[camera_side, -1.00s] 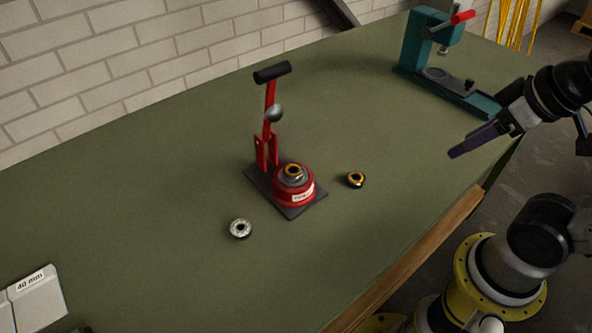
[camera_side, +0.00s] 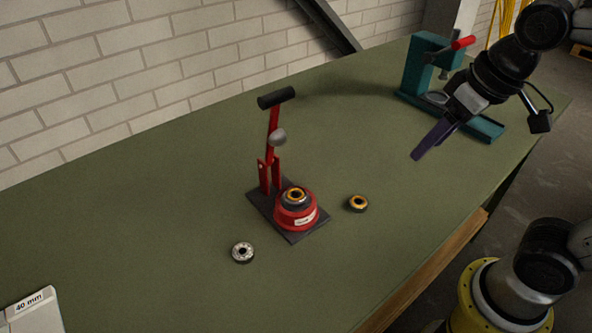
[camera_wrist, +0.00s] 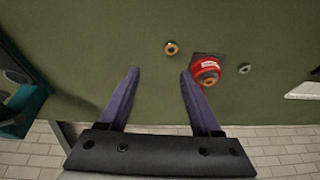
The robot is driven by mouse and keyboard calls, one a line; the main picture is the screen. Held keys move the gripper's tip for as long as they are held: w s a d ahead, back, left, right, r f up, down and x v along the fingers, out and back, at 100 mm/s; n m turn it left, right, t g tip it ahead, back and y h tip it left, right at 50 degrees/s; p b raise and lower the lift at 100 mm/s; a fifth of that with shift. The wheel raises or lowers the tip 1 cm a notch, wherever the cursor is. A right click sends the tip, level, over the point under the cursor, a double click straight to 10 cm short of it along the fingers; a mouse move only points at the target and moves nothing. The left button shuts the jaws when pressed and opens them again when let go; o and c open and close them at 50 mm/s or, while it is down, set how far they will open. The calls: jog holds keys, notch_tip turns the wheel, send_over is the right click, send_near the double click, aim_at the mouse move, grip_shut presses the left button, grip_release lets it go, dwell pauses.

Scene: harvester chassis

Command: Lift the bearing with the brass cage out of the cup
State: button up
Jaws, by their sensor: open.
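The bearing with the brass cage (camera_side: 295,194) sits in the red cup (camera_side: 296,219) on the dark base plate of a red lever tool (camera_side: 270,160). In the wrist view the bearing (camera_wrist: 208,79) shows in the red cup (camera_wrist: 205,66), beyond the right finger. A similar bearing with a brass-coloured ring (camera_side: 357,203) lies loose on the bench, right of the cup. A silver bearing (camera_side: 242,252) lies at the front left of the tool. My gripper (camera_wrist: 160,72) is open and empty, above the bench and well to the right of the cup in the side view.
The lever with its black handle (camera_side: 276,97) stands up behind the cup. A teal press (camera_side: 428,70) with a red handle stands at the back right, behind my gripper. A pale box marked 40 mm (camera_side: 32,310) is at the front left. Much of the green bench is clear.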

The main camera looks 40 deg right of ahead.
jog(key=w+a+f+g, duration=0.1)
jog(key=w+a+g, duration=0.1)
jog(key=w+a, duration=0.5)
jog(key=g, duration=0.2)
send_over(296, 194)
jog(key=f, duration=0.6)
jog(key=shift+s+d, duration=0.15)
jog(key=shift+d, duration=0.15)
jog(key=shift+a+f, duration=0.35)
jog(key=shift+f, duration=1)
jog(key=shift+f, duration=1)
jog(key=shift+r, duration=0.1)
grip_shut()
